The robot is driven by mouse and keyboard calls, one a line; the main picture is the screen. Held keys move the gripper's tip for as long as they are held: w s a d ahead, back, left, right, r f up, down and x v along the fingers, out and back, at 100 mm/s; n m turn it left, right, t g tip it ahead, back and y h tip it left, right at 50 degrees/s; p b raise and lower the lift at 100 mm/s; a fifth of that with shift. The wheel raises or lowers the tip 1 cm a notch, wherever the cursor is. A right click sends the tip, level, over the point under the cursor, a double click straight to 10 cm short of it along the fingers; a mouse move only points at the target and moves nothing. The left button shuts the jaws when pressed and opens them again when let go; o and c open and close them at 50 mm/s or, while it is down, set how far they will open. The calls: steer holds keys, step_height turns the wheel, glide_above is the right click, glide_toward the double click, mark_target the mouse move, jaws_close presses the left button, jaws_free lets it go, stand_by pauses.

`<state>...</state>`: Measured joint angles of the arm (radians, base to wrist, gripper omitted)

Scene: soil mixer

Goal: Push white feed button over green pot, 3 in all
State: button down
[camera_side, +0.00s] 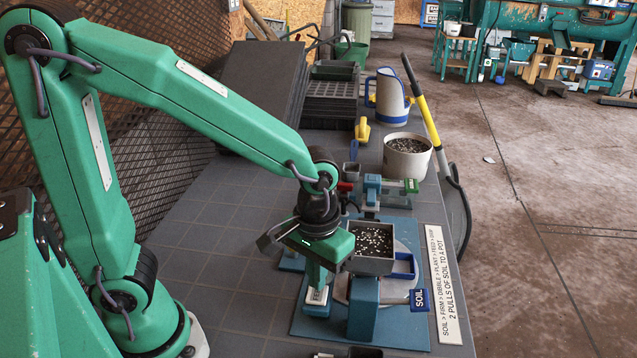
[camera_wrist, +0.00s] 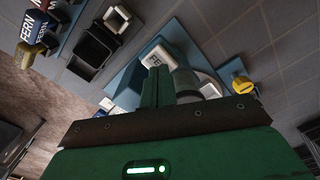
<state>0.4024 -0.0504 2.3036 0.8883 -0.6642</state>
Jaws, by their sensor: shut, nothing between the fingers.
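My gripper (camera_side: 318,282) is shut and empty, pointing down at the white feed button (camera_side: 317,297) on a blue base in the side view. Its tips are at or just above the button; I cannot tell whether they touch. In the wrist view, the shut fingers (camera_wrist: 159,72) reach to the near edge of the white button (camera_wrist: 157,57), whose lettering is partly hidden. I cannot make out a green pot for certain in either view.
A white bucket of soil (camera_side: 407,165) and black trays (camera_side: 330,104) are behind. Bare table (camera_side: 222,235) lies left.

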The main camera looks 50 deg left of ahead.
steer(key=shift+r, duration=2.5)
steer(key=shift+a+r, duration=0.1)
steer(key=s+a+r+m+t, duration=0.1)
steer(key=s+a+r+t, duration=0.1)
steer(key=a, duration=0.3)
steer(key=s+a+r+m+t, duration=0.2)
steer(key=a+r+t, duration=0.1)
steer(key=a, duration=0.3)
steer(key=shift+s+a+r+t, duration=0.15)
steer(key=shift+s+r+t, duration=0.2)
steer(key=shift+r, duration=0.1)
stand_by(0.5)
